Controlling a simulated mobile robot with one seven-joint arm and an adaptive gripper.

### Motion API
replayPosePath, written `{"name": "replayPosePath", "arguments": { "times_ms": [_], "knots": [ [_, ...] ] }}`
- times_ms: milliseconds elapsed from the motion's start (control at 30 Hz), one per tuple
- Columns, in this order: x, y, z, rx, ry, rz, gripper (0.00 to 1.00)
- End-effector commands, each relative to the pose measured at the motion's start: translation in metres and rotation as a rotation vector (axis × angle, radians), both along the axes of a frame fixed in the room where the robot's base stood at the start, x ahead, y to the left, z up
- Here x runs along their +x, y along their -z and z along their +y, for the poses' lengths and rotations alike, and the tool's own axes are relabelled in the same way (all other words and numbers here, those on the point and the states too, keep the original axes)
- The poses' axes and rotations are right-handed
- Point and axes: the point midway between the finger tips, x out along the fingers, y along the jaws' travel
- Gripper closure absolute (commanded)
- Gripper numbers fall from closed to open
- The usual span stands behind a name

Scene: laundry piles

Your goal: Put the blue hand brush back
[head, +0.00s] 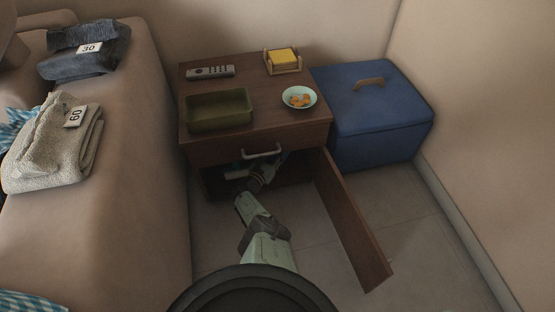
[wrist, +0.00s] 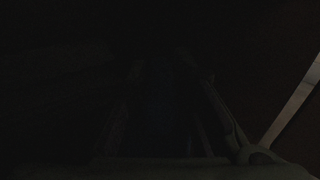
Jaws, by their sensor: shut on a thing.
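My arm reaches into the lower compartment of the wooden cabinet (head: 222,150), under its drawer. In the head view its far end is in shadow and mostly hidden by the drawer front. In the wrist view, which is almost black, the two fingers of my gripper (wrist: 168,85) show faintly. They are shut on a dark, slightly bluish shape, the blue hand brush (wrist: 162,105) as far as the dark lets me tell. Whether the brush touches the compartment floor cannot be seen.
The cabinet door (head: 350,220) stands open on the right. On top are a remote (head: 210,72), a green tray (head: 220,126), a bowl (head: 299,104) and a yellow block in a holder (head: 283,56). A blue box (head: 380,135) stands right; a sofa (head: 140,180) stands left.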

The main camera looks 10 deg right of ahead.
Motion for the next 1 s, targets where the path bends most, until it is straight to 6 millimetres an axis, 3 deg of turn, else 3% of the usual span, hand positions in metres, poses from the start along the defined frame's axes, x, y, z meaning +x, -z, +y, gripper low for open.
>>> {"name": "replayPosePath", "arguments": {
  "times_ms": [33, 167, 567, 600, 900, 1000],
  "knots": [
    [0.000, 0.012, 0.000, -0.001, 0.000, 0.001, 1.00],
    [0.000, 0.029, 0.001, -0.001, -0.001, 0.000, 1.00],
    [-0.001, 0.032, 0.000, -0.001, 0.000, 0.000, 1.00],
    [-0.001, 0.032, 0.000, -0.001, 0.000, 0.001, 0.78],
    [-0.001, 0.031, 0.000, -0.001, 0.000, 0.001, 0.58],
    [-0.001, 0.031, 0.000, -0.001, 0.000, 0.001, 0.58]
  ]
}}
